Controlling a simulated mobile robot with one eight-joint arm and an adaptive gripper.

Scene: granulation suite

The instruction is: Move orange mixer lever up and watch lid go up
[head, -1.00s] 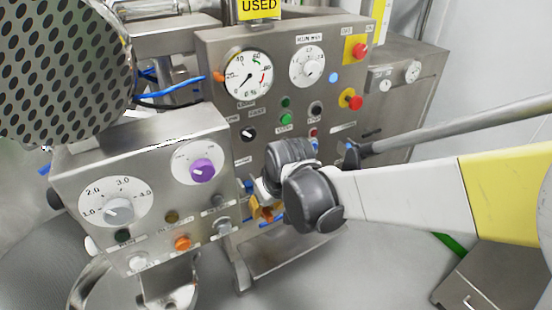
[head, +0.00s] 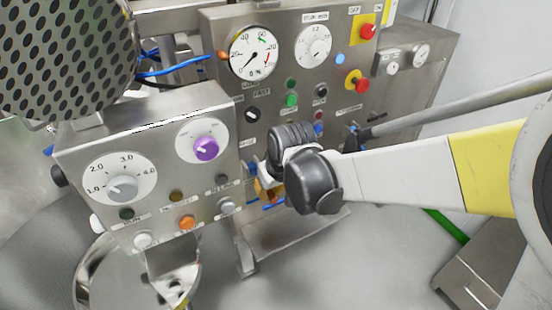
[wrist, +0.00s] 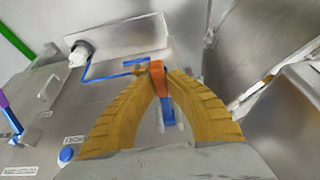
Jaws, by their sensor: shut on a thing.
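The orange lever (wrist: 158,76) shows in the wrist view between the tips of my gripper (wrist: 160,84). The two ribbed yellow fingers are closed on it from both sides. A blue part (wrist: 167,108) extends from the orange piece between the fingers. In the head view my gripper (head: 266,192) is at the lower edge of the upright control panel, mostly hidden behind my dark wrist joint, and the lever cannot be told apart there. The lid cannot be identified with certainty in either view.
The steel panel (head: 225,60) carries gauges, buttons and a red emergency stop (head: 355,82). A nearer control box (head: 100,135) with a purple knob (head: 206,148) stands left of my gripper. A perforated metal drum (head: 60,55) is at upper left. A grey bar (head: 450,108) runs above my arm.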

